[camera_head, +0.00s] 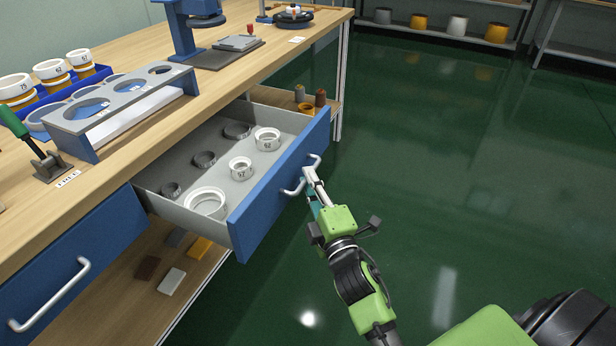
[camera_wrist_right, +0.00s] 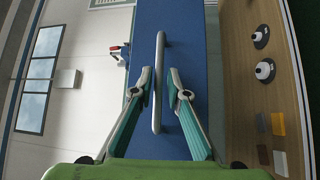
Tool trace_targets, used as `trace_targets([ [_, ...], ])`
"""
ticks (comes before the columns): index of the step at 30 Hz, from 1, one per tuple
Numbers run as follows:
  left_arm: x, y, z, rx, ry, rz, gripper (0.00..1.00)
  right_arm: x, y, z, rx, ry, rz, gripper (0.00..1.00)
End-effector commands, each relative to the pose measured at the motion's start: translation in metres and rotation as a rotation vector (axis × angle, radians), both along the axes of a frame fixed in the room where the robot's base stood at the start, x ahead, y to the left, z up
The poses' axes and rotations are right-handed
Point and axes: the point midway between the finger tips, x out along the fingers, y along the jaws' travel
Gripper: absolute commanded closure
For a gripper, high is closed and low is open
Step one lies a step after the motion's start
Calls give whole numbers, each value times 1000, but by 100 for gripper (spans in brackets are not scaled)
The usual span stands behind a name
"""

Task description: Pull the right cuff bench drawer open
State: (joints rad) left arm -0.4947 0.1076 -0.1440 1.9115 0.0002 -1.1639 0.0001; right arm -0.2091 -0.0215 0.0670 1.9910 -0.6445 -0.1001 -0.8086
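The right cuff bench drawer (camera_head: 282,200) has a blue front and stands pulled out from under the wooden bench top. White numbered rings and darker rings lie inside it. Its silver bar handle (camera_head: 293,191) is on the blue front, and it also shows upright in the right wrist view (camera_wrist_right: 159,60). My right gripper (camera_head: 309,177) is at the middle of the handle. In the wrist view its two teal fingers stand on either side of the bar, with a visible gap at the right finger; the gripper is open. My left gripper is out of view.
A second blue drawer (camera_head: 75,262) with a silver handle is shut at the left. The bench top (camera_head: 150,135) carries a grey holed rack (camera_head: 120,98) and a blue tray of rings. Green floor (camera_head: 440,150) right of the drawer is clear.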

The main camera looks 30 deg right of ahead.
Motion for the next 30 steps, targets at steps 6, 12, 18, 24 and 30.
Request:
trace_targets([
  [6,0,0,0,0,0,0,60,-34,4,-5,1,3,-2,85],
  [12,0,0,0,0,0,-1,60,-55,6,-8,0,1,-2,85],
  [18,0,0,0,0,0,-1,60,-60,7,-8,-1,1,-1,85],
  [24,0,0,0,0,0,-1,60,-60,7,-8,-1,0,-1,85],
  [30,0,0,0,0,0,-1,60,-60,7,-8,-1,1,-1,85],
])
